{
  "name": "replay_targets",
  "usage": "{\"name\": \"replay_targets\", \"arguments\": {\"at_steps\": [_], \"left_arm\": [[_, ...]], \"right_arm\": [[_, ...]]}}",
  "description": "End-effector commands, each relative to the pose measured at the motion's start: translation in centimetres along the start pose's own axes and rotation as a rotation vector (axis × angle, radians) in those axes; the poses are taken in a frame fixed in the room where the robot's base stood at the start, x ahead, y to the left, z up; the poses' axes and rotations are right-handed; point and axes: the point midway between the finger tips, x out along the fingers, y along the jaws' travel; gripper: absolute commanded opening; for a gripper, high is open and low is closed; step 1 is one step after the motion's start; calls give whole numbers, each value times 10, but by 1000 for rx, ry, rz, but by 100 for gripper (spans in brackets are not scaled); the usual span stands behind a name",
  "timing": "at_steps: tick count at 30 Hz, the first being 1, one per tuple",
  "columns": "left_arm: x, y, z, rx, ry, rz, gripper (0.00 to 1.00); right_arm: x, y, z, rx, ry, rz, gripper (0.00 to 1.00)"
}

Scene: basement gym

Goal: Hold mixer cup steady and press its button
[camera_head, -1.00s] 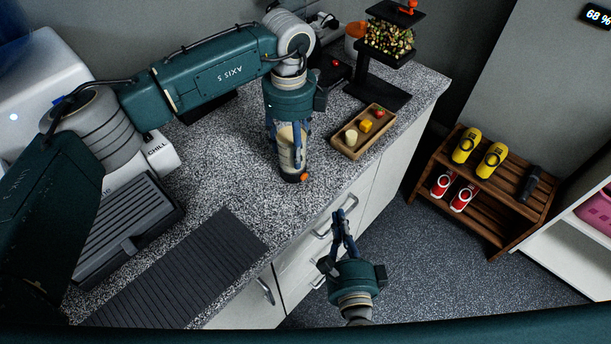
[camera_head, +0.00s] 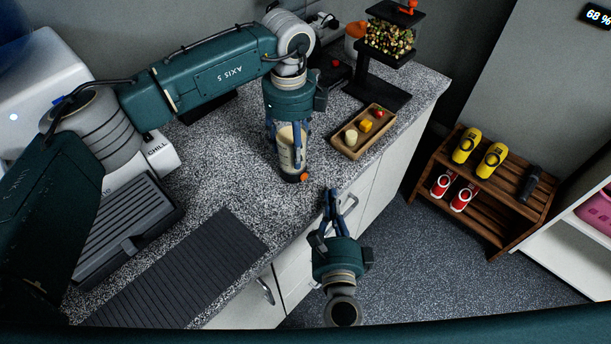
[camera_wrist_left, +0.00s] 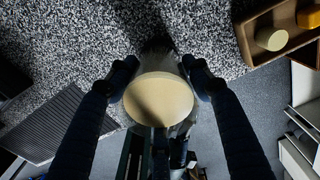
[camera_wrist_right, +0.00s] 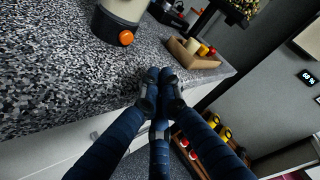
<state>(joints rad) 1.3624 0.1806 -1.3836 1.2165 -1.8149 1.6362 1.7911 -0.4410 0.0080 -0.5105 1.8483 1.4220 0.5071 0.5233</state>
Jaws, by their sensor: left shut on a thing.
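In the right wrist view the button (camera_wrist_right: 126,38) shows clearly at the cup's base. My left gripper (camera_head: 284,140) comes down from above, its fingers shut around the cup; the left wrist view looks down on the round cream top (camera_wrist_left: 158,99). My right gripper (camera_head: 332,196) is in front of the counter edge, fingers drawn together and empty, apart from the button.
A wooden tray (camera_head: 345,148) with small food pieces lies right of the cup. Behind it stands a black dispenser (camera_head: 378,92). A dark ribbed mat (camera_head: 170,275) lies at front left. A shoe rack (camera_head: 480,200) stands on the floor at right.

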Motion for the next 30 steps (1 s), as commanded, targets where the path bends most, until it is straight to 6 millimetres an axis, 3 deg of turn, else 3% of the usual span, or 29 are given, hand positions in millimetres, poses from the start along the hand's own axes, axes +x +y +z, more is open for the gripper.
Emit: {"name": "replay_targets", "arguments": {"at_steps": [12, 30], "left_arm": [[2, 1, 0, 0, 0, 4, 4], [2, 1, 0, 0, 0, 4, 4]], "right_arm": [[30, 12, 29, 1, -1, 0, 0], [32, 13, 31, 0, -1, 0, 0]]}}
